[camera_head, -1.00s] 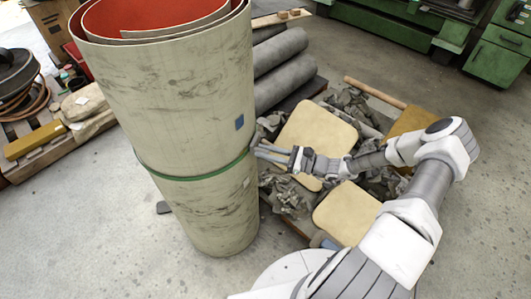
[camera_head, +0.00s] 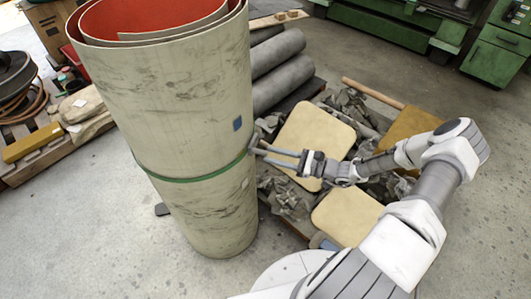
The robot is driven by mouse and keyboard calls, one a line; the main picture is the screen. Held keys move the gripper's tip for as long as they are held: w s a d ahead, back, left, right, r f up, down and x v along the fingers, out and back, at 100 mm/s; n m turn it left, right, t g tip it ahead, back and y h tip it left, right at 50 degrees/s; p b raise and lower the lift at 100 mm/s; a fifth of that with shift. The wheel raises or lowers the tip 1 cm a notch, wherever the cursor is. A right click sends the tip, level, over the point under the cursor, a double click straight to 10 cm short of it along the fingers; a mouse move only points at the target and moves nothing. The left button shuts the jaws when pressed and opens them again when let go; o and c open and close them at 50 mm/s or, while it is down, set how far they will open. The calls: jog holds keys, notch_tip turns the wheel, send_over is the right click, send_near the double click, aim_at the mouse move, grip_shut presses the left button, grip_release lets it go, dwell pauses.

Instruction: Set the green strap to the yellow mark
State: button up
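The green strap (camera_head: 190,179) runs around a tall, upright pale sheet roll (camera_head: 190,105), below its mid-height. It looks roughly level. My gripper (camera_head: 258,153) is at the roll's right edge, close to the strap's right end. Its two fingers point left and stand apart, with nothing clearly between them. I cannot tell whether a fingertip touches the strap or the roll. I see no yellow mark on the visible side of the roll. A small blue patch (camera_head: 238,124) sits above the strap, and a small pale patch (camera_head: 245,183) below it.
Behind my gripper, a pallet of scraps holds tan boards (camera_head: 318,136) and grey rolls (camera_head: 283,83). Another pallet (camera_head: 45,153) with coiled hose stands at left. Green machines (camera_head: 400,32) stand at the back. The floor left of the roll is mostly clear.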

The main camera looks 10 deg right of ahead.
jog(key=v, duration=1.4)
jog(key=s+a+r+n+g+h, duration=0.1)
jog(key=a+r+n+g+h, duration=0.4)
jog(key=r+n, duration=0.45)
jog(key=s+a+r+n+g+h, duration=0.2)
jog(key=a+r+n+g+h, duration=0.4)
jog(key=r, duration=0.6)
jog(key=s+a+r+n+t+h+p, duration=0.2)
jog(key=s+r+n+t, duration=0.1)
jog(key=s+r, duration=0.3)
jog(key=s+a+r+n+t+h+p, duration=0.1)
jog(key=s+r+n+t+h, duration=0.1)
jog(key=s+r+n+t, duration=0.2)
jog(key=a+v, duration=0.1)
jog(key=v, duration=0.6)
jog(key=shift+r+p, duration=0.35)
jog(key=shift+r, duration=0.1)
jog(key=shift+w+f, duration=0.1)
